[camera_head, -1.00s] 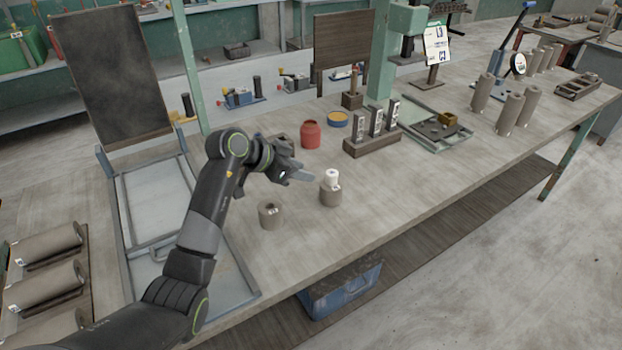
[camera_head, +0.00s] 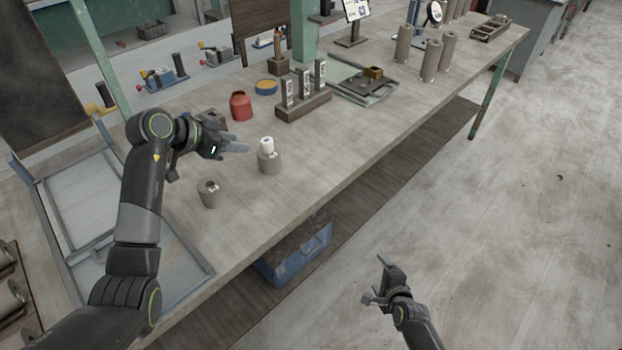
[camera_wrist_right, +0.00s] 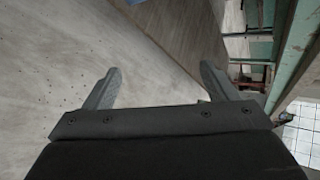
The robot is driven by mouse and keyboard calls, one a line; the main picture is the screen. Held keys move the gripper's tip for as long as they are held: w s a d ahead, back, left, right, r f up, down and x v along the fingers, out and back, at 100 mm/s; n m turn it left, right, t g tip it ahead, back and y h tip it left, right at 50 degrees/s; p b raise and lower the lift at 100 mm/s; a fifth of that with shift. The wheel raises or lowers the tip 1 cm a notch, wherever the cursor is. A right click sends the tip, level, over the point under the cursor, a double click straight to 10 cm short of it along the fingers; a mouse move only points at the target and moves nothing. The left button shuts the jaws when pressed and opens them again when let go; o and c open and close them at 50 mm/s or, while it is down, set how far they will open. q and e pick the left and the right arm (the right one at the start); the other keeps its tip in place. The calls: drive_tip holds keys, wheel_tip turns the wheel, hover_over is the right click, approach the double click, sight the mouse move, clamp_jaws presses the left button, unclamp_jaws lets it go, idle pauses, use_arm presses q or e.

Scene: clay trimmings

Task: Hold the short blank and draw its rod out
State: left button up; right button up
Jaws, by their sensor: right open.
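A short grey cylindrical blank (camera_head: 270,163) stands upright on the bench, with a white rod (camera_head: 266,144) rising from its top. A second short grey cylinder (camera_head: 209,197) with a dark hole in its top stands to its left. My left gripper (camera_head: 243,148) is just left of the blank with the rod, its fingers pointing towards it; a gap seems to remain. Its finger spacing is unclear. My right gripper (camera_head: 374,280) is open and empty, out over the floor in front of the bench; its spread fingers show in the right wrist view (camera_wrist_right: 160,88).
A red jar (camera_head: 240,107), a blue-and-yellow round tin (camera_head: 265,87) and a dark block with upright pieces (camera_head: 303,106) stand behind the blanks. A metal frame (camera_head: 95,215) lies left. A blue crate (camera_head: 298,258) sits on the lower shelf. The bench right of the blanks is clear.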

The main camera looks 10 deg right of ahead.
sight(276, 164)
drive_tip(key=w+a+r+m+t+y, duration=0.15)
drive_tip(key=w+r+m, duration=0.3)
drive_tip(key=r, duration=0.45)
drive_tip(key=w+a+r+m+t+y, duration=0.1)
drive_tip(key=w+a+r+m+t, duration=0.3)
drive_tip(key=r, duration=0.6)
drive_tip(key=w+a+r+m+t+y, duration=0.1)
drive_tip(key=w+a+r+m, duration=0.1)
drive_tip(key=w+r+m, duration=0.55)
drive_tip(key=s+a+r+y, duration=0.2)
drive_tip(key=a+r+y, duration=0.1)
drive_tip(key=a+r, duration=0.5)
drive_tip(key=s+a+n+g, duration=0.1)
drive_tip(key=s+a+f+n+g, duration=0.1)
drive_tip(key=n+g, duration=0.1)
drive_tip(key=s+a+n+g, duration=0.1)
drive_tip(key=n+g, duration=0.1)
drive_tip(key=shift+a+f, duration=0.15)
drive_tip(key=shift+f, duration=0.25)
drive_tip(key=shift+s+a+f+n+g, duration=0.2)
drive_tip(key=shift+a+f+n+g, duration=0.05)
drive_tip(key=shift+f+n+g, duration=0.25)
drive_tip(key=shift+h, duration=0.25)
drive_tip(key=x, duration=1.7)
drive_tip(key=shift+w+r, duration=0.1)
drive_tip(key=shift+a, duration=0.1)
